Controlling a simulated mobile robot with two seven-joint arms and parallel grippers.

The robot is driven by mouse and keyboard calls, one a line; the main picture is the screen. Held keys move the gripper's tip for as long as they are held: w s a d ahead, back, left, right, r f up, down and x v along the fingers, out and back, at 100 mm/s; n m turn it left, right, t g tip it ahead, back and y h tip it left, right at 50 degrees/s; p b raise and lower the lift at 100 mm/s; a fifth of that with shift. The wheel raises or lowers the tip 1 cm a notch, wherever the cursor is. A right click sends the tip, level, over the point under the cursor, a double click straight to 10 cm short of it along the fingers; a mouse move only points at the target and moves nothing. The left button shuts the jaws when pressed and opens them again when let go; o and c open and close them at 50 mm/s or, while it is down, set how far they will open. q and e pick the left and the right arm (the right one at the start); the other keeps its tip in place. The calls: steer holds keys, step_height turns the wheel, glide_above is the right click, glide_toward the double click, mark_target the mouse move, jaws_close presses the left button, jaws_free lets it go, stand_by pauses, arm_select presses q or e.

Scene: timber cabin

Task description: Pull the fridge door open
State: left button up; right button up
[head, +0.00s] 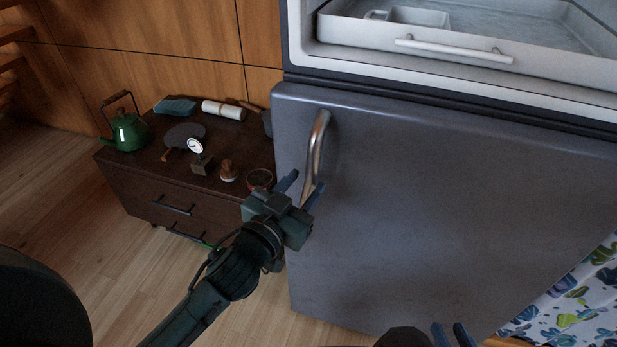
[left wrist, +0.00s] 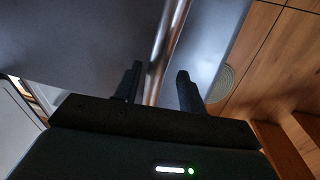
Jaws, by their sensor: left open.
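The fridge door (head: 440,220) is a large grey panel that appears shut, with a curved metal handle (head: 317,155) standing upright near its left edge. My left gripper (head: 301,189) is open at the lower part of the handle, one finger on each side of it. In the left wrist view the handle (left wrist: 163,45) runs between the two open fingers (left wrist: 158,86); I cannot tell whether either touches it. My right gripper (head: 452,334) shows only its blue fingertips at the bottom edge, apart and empty, in front of the door's lower part.
Above the door, an open compartment holds a white drawer (head: 350,32) with a bar handle. A low dark cabinet (head: 140,180) stands left of the fridge, bearing a green kettle (head: 126,130) and several small items. Patterned cloth (head: 570,300) hangs at right. Wooden floor (head: 60,220) lies clear at left.

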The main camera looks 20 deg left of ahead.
arm_select(q)
steer(key=shift+x, duration=1.3)
steer(key=shift+c, duration=0.3)
jaws_close()
